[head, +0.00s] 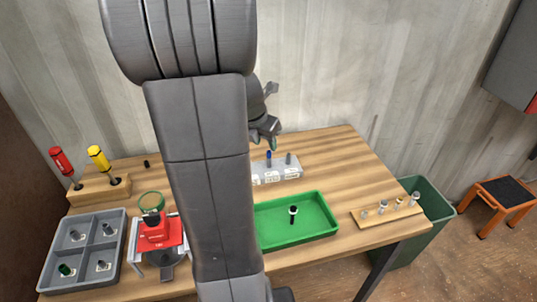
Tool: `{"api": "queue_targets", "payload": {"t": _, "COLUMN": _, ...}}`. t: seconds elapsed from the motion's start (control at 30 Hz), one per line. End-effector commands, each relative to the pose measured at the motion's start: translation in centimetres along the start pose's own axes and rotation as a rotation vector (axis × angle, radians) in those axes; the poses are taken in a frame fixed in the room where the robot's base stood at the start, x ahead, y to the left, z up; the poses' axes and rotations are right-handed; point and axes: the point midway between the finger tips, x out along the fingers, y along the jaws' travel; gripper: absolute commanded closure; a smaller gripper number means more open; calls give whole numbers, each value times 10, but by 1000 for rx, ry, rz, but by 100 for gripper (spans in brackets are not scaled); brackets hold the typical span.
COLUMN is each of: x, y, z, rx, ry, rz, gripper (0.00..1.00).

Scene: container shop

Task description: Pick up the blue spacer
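A small blue piece, which looks like the blue spacer (268,156), stands upright on a light grey block (283,174) at the back of the table. My gripper (272,143) is just above the blue piece, pointing down, and appears apart from it. A small greenish patch shows at the fingertips; I cannot tell what it is. The fingers are too small to tell whether they are open or shut. My arm hides the left part of the block.
A dark peg stands beside the blue piece. In front are a green tray (325,231) with a black-and-white part and a wooden strip (375,219) with several pegs. A grey compartment tray (116,244), red device (161,236) and screwdriver block (92,189) are left. A wall stands behind.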

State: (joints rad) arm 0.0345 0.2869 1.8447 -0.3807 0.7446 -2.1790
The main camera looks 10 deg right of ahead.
Motion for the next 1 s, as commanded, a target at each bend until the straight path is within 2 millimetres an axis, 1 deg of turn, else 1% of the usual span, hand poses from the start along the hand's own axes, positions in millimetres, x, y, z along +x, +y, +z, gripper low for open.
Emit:
{"api": "queue_targets", "payload": {"t": 0.17, "x": 9, "y": 0, "z": 1, "rx": 1, "ry": 1, "rz": -1, "gripper": 61}}
{"api": "queue_targets", "payload": {"t": 0.5, "x": 50, "y": 2, "z": 5, "rx": 1, "ry": 2, "rz": -1, "gripper": 61}}
{"api": "queue_targets", "payload": {"t": 0.6, "x": 55, "y": 2, "z": 5, "rx": 1, "ry": 1, "rz": 1, "gripper": 61}}
{"api": "queue_targets", "payload": {"t": 0.83, "x": 56, "y": 2, "z": 5, "rx": 1, "ry": 0, "rz": 2, "gripper": 61}}
{"api": "queue_targets", "payload": {"t": 0.87, "x": 56, "y": 2, "z": 5, "rx": 1, "ry": 0, "rz": 2, "gripper": 65}}
{"api": "queue_targets", "payload": {"t": 1.0, "x": 55, "y": 2, "z": 5, "rx": 1, "ry": 0, "rz": 2, "gripper": 92}}
